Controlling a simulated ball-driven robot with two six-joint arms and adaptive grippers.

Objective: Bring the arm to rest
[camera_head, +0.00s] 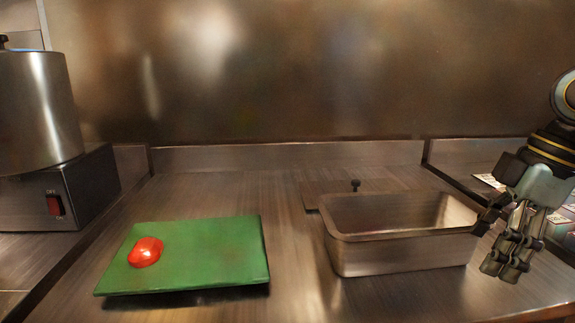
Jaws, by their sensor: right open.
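My right gripper (506,240) hangs at the right side, fingers pointing down, beside the right end of a metal pan. Its jaws are open and I see nothing held between them. Its fingers overlap the pan's right rim in the picture; I cannot tell whether they touch it. My left gripper is not in view.
The open metal pan (395,257) stands on the steel counter, with a flat lid with a black knob (355,185) behind it. A red tomato (146,252) lies on a green cutting board (215,257). A pot (38,110) on a switched unit (85,190) stands far left.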

